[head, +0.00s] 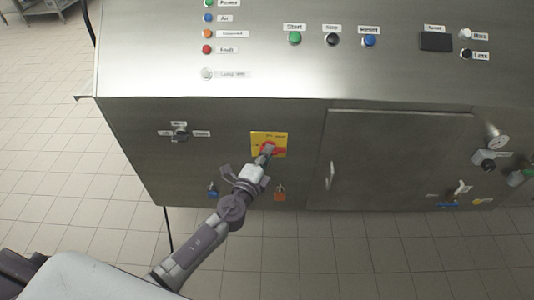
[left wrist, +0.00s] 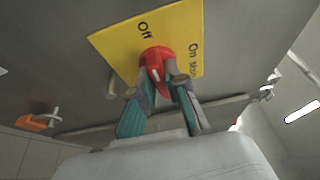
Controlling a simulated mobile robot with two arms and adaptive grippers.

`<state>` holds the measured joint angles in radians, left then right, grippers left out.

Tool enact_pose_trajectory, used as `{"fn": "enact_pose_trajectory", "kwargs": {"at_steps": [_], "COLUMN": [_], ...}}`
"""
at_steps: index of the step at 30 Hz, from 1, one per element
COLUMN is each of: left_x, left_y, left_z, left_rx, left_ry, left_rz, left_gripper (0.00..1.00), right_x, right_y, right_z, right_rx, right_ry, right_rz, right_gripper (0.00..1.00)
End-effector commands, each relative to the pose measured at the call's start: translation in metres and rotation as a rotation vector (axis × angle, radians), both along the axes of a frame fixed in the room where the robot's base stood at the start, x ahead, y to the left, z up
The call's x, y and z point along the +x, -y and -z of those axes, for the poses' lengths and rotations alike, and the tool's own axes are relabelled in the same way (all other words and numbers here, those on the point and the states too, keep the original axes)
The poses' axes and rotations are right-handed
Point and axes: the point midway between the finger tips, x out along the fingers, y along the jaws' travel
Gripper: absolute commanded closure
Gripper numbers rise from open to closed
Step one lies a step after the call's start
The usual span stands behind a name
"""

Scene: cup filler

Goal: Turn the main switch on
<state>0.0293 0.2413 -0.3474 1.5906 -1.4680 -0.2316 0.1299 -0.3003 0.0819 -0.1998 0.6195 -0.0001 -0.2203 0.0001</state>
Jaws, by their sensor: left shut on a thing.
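The main switch is a red rotary knob (head: 269,148) on a yellow plate (head: 283,136) on the steel machine's front. In the left wrist view the red knob (left wrist: 157,58) sits on the yellow plate (left wrist: 115,45), which bears the words Off and On. A white mark on the knob is visible, but I cannot tell exactly which word it points to. My left gripper (head: 262,158) reaches the knob from below. In the left wrist view its fingers (left wrist: 161,85) are shut on the knob, one on each side. My right gripper is not in view.
A steel door with a handle (head: 331,176) is right of the switch. A black selector (head: 181,134) is to the left. Coloured buttons line the panel above. Tiled floor lies in front.

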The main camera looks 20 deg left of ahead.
Motion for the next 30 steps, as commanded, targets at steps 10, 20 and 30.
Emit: {"fn": "enact_pose_trajectory", "kwargs": {"at_steps": [10, 20, 30], "left_x": [0.0, 0.0, 0.0], "left_y": [0.0, 0.001, 0.002], "left_z": [-0.008, -0.01, -0.01], "left_rx": [0.154, 0.444, 0.754], "left_ry": [-0.048, -0.132, -0.222], "left_rz": [0.001, 0.001, 0.001], "left_gripper": [1.0, 1.0, 1.0], "right_x": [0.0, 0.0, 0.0], "right_y": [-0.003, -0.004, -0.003], "right_z": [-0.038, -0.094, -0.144], "right_rx": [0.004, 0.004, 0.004], "right_ry": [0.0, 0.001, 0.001], "right_rz": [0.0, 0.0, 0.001], "right_gripper": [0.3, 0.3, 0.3]}}
